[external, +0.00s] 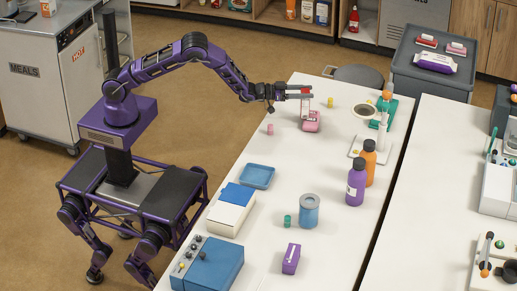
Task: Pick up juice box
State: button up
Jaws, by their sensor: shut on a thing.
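My gripper (304,91) is at the end of my outstretched arm, over the far part of the white table. It is shut on a small, narrow carton with pale sides and some red, which looks like the juice box (305,104). The fingers hide part of it, and its label is too small to read. A pink box-like item (312,122) is just below and beside it in the picture. I cannot tell whether the two touch. A purple box (291,259) with a white label stands near the table's front.
A purple bottle (356,184) and an orange bottle (369,163) stand right of my gripper. A blue canister (309,211), a blue tray (257,176) and a blue device (207,263) are nearer the front. Mid-table has bare room.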

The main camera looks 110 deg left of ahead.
grip_shut()
notch_tip(320, 180, up, 9)
jog(key=shift+f, duration=0.1)
jog(key=shift+r, duration=0.25)
jog(key=b, duration=0.3)
jog(key=shift+a+r, duration=0.1)
jog(key=shift+r, duration=0.05)
jog(key=shift+r+b, duration=0.1)
jog(key=shift+b, duration=0.6)
notch_tip(320, 180, down, 9)
jog(key=shift+f+b, duration=0.2)
jog(key=shift+b, duration=0.2)
jog(key=shift+f+b, duration=0.25)
jog(key=shift+b, duration=0.1)
jog(key=o, duration=1.4)
grip_release()
